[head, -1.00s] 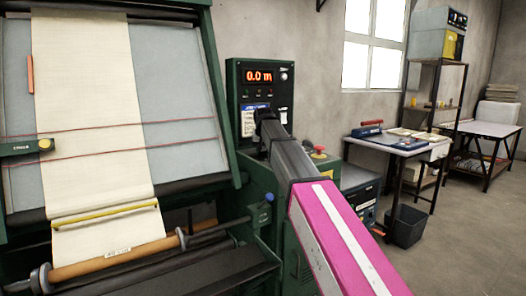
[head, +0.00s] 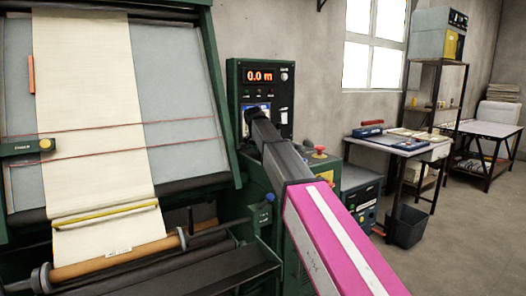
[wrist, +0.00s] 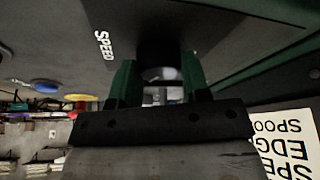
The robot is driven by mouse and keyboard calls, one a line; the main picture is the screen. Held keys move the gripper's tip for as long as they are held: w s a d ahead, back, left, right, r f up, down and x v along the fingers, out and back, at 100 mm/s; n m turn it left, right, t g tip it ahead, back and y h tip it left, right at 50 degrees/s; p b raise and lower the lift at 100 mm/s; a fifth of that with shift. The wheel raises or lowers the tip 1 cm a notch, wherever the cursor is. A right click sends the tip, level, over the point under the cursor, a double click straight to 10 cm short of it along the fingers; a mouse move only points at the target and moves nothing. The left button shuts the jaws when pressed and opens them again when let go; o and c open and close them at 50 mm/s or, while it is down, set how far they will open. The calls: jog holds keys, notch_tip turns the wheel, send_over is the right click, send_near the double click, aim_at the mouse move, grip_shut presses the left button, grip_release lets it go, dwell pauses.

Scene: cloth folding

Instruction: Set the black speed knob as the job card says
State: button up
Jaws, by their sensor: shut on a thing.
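The black speed knob (wrist: 160,48) is between the two green fingers of my gripper (wrist: 158,88) in the wrist view. The fingers are shut on it, against the dark panel beside the white word SPEED (wrist: 103,45). The knob's pointer and any scale marks cannot be made out. The white job card (wrist: 285,145) is at the lower right of the wrist view, turned and cut off; SPOOL, EDGE and part of SPEED show, but no setting. In the head view my arm hides the knob and most of the card.
The green control box has a red display (head: 259,76) reading 0.0 m and a pale knob (head: 284,76). A red emergency button (head: 319,152) stands right of my arm. The cloth frame (head: 185,110) is close on the left. Blue and yellow buttons show in the wrist view.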

dwell(0.4)
jog(key=o, duration=0.9)
jog(key=v, duration=1)
jog(key=shift+s+r, duration=0.2)
jog(key=shift+r, duration=0.15)
jog(key=shift+a, duration=0.15)
